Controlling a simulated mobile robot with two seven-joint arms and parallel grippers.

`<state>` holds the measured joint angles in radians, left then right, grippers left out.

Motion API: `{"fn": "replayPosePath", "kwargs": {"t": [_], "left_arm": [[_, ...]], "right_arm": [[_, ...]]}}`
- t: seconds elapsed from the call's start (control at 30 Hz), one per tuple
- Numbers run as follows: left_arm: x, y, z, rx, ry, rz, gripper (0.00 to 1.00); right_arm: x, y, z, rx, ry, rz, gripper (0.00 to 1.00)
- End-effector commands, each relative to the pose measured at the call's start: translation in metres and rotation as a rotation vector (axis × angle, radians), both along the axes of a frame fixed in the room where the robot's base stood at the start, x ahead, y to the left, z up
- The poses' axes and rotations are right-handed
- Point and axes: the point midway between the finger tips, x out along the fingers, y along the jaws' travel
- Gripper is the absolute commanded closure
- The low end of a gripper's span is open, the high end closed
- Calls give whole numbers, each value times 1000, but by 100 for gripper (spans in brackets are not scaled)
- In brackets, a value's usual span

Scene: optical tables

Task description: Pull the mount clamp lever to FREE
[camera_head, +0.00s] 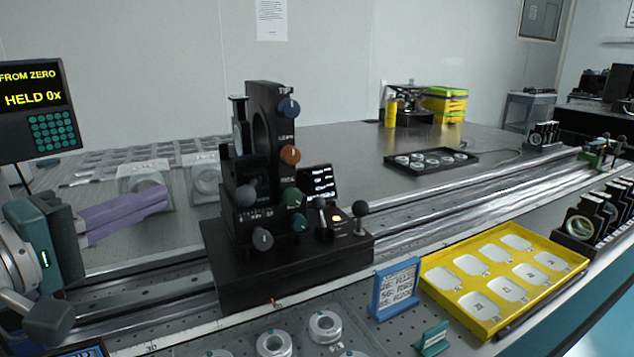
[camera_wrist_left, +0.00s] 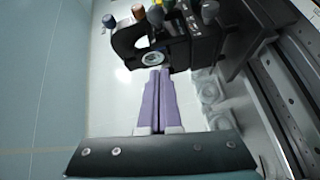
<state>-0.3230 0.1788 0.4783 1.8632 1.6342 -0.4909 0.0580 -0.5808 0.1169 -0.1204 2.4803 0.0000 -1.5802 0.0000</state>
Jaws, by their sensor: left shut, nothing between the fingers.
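The black optical mount (camera_head: 262,150) stands upright on a black base (camera_head: 290,265) on the rail. It carries blue, orange, green and grey knobs. A black ball-ended lever (camera_head: 361,209) stands up at the base's right end; I cannot tell whether it is the clamp lever, and no FREE mark is readable. My left gripper (camera_head: 160,196) is left of the mount, its purple fingers shut and empty, apart from the lever. In the left wrist view the gripper (camera_wrist_left: 158,72) points toward the mount (camera_wrist_left: 180,45). My right gripper is not in view.
A small display (camera_head: 319,183) sits on the mount's right side. Round parts (camera_head: 325,326) lie in front. A monitor (camera_head: 36,108) reading HELD 0x stands left.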

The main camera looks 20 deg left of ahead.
Motion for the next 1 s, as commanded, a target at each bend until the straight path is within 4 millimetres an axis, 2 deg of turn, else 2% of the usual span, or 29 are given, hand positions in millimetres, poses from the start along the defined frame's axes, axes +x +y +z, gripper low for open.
{"fn": "replayPosePath", "kwargs": {"t": [0.1, 0.27, 0.4, 0.53, 1.0], "left_arm": [[28, -2, 3, -1, -3, -1, 100], [60, -5, 0, -1, -2, 0, 100], [60, -29, -5, -4, 1, -1, 100], [62, -40, -9, -2, 1, -2, 100], [63, -44, -10, 1, 0, 0, 100]], "right_arm": [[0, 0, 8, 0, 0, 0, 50], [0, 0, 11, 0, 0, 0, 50], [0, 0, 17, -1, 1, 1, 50], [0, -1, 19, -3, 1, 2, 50], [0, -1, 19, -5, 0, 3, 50]]}}
